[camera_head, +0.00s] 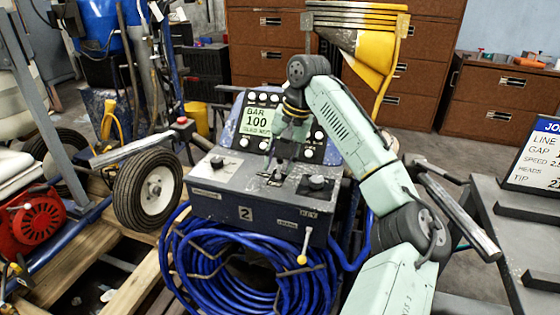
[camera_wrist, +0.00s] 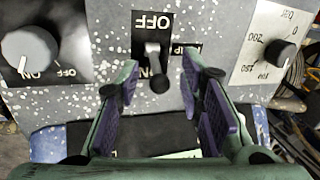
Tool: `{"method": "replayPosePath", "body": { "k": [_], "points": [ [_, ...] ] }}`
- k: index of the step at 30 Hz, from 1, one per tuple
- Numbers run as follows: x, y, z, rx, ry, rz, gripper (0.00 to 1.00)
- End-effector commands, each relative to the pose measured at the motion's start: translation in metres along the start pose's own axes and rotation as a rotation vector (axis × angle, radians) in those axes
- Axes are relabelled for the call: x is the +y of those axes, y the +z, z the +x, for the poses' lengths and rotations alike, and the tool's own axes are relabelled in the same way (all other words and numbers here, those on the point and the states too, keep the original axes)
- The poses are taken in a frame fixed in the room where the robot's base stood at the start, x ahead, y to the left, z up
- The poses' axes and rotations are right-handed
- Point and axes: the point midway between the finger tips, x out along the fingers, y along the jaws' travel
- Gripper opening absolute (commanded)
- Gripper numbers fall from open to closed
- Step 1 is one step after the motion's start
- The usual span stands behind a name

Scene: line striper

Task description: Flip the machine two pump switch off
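Machine two (camera_head: 230,206) is a grey box with a "2" on its front and a sloped top. In the wrist view, the pump switch (camera_wrist: 155,72) is a small metal toggle with a dark round tip on a black plate marked OFF. The lever lies toward the picture's bottom, away from the OFF word above it. My gripper (camera_wrist: 162,85) is open, with one purple-padded finger on each side of the toggle. Both fingers look apart from it. In the head view, my gripper (camera_head: 285,150) is over the machine's top and partly hides the switch area.
A left knob (camera_wrist: 30,52) and a numbered right dial (camera_wrist: 280,55) flank the switch. A display (camera_head: 257,120) reading 100 stands behind. A blue hose coil (camera_head: 225,265) hangs in front, near a yellow-tipped lever (camera_head: 303,250). A wheel (camera_head: 150,190) stands left.

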Motion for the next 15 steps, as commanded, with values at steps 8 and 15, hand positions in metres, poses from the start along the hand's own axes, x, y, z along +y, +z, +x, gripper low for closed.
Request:
{"method": "replayPosePath", "body": {
  "k": [8,15],
  "points": [
    [0.0002,-0.0001,-0.0001,0.0,0.0,0.0,0.16],
    [-0.0002,0.0,-0.0002,0.0,0.0,-0.001,0.0]
  ]
}}
